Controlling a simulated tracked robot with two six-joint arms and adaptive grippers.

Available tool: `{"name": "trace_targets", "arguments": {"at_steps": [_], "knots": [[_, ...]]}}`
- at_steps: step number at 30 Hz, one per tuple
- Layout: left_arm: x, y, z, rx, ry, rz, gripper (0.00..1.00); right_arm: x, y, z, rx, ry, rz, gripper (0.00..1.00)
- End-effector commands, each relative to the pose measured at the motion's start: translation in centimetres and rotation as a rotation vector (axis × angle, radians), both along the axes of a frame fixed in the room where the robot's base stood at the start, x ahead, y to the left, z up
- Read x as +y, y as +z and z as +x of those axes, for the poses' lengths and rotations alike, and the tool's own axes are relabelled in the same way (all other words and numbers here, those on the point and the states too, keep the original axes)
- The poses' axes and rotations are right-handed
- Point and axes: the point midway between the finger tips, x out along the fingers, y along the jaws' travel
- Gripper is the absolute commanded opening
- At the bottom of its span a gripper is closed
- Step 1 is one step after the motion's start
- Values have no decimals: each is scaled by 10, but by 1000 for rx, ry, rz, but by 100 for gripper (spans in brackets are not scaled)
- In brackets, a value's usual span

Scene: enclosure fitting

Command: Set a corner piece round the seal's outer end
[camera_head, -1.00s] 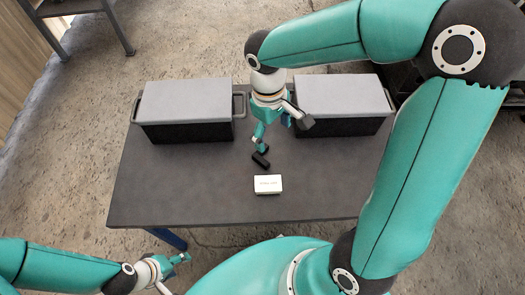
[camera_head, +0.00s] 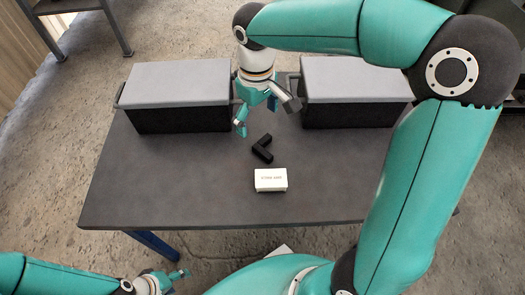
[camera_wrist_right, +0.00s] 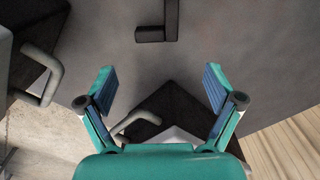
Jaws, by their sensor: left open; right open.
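A black L-shaped corner piece (camera_head: 262,149) lies flat on the dark table, behind a small white box. It also shows at the top of the right wrist view (camera_wrist_right: 152,34). My right gripper (camera_head: 266,114) is open and empty, above the table on the far side of the corner piece and apart from it. Its two spread fingers show in the right wrist view (camera_wrist_right: 159,76) with nothing between them. My left gripper (camera_head: 181,275) is open and empty, low in front of the table's near edge. I cannot make out a seal in these frames.
Two dark boxes with grey lids and side handles stand at the back, one left (camera_head: 178,82) and one right (camera_head: 355,82), flanking my right gripper. The white box (camera_head: 270,180) with small print sits near the front edge of the table (camera_head: 140,185). The table's front left is clear.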

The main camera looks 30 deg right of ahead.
Motion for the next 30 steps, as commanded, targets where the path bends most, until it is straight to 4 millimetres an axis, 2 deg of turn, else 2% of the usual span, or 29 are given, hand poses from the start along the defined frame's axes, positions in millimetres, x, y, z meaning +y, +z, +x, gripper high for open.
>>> {"name": "trace_targets", "arguments": {"at_steps": [1,3,11,21,29,30], "knots": [[0,-5,0,0,0,0,58,0,-11,0,2,-1,0,92],[0,-8,0,0,0,0,58,0,-19,0,2,-1,0,92],[0,-12,0,0,0,0,58,-1,-33,0,1,-1,1,92],[0,-31,0,0,0,0,58,-5,-76,-1,0,0,0,92],[0,-30,0,0,0,0,58,-5,-78,-1,0,-1,0,92],[0,-30,0,0,0,0,58,-5,-78,-1,0,-1,0,87]]}}
